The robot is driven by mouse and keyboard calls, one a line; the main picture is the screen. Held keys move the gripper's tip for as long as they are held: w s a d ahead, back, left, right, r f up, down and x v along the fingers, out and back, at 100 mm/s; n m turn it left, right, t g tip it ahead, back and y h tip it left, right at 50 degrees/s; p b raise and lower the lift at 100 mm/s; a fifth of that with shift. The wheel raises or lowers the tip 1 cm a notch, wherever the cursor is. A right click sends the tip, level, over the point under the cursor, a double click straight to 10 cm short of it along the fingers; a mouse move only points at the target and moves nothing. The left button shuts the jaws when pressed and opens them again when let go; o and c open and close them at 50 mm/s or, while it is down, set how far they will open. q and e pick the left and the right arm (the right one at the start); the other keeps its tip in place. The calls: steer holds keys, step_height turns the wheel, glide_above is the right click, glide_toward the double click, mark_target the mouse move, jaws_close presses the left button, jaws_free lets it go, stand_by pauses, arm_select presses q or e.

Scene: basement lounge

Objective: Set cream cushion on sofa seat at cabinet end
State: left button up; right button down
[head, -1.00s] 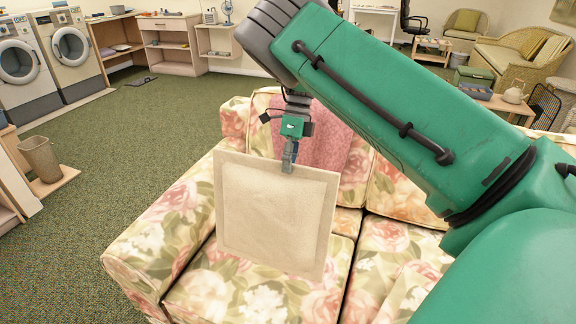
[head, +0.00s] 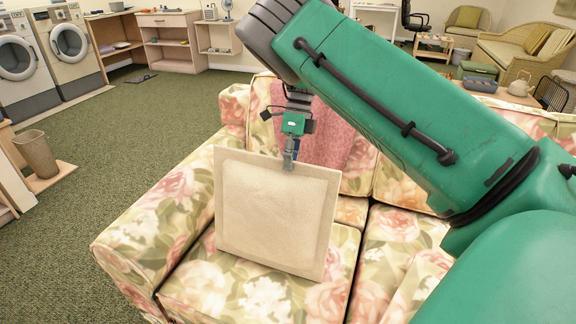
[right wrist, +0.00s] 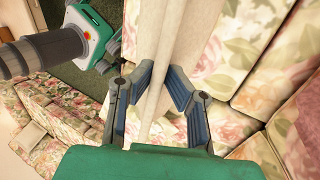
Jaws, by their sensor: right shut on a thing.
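The cream cushion (head: 275,215) is a flat square hanging upright and slightly tilted in front of the floral sofa's left seat (head: 205,280). My right gripper (head: 289,163) is shut on the middle of its top edge. In the right wrist view the two blue-padded fingers (right wrist: 166,92) press on the cushion (right wrist: 160,80) from both sides. The cushion's lower edge overlaps the seat in the head view; I cannot tell whether it touches. The cushion hides part of the seat and backrest.
A pink throw (head: 328,135) lies over the sofa back behind the cushion. The sofa's left armrest (head: 150,210) is beside it. A bin (head: 37,153) and a pale wooden unit (head: 18,175) stand at the far left. Green carpet (head: 130,130) is clear between.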

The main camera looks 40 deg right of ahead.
steer(key=shift+s+a+f, duration=0.1)
steer(key=shift+a+f, duration=0.3)
steer(key=shift+f, duration=0.05)
steer(key=c, duration=1.8)
jaws_free()
steer(key=o, duration=0.3)
steer(key=shift+f, duration=0.2)
steer(key=shift+w, duration=0.35)
steer(key=shift+s+d+r, duration=0.1)
steer(key=shift+d+r, duration=0.15)
steer(key=shift+r, duration=0.15)
steer(key=v, duration=1.1)
steer(key=shift+w, duration=0.3)
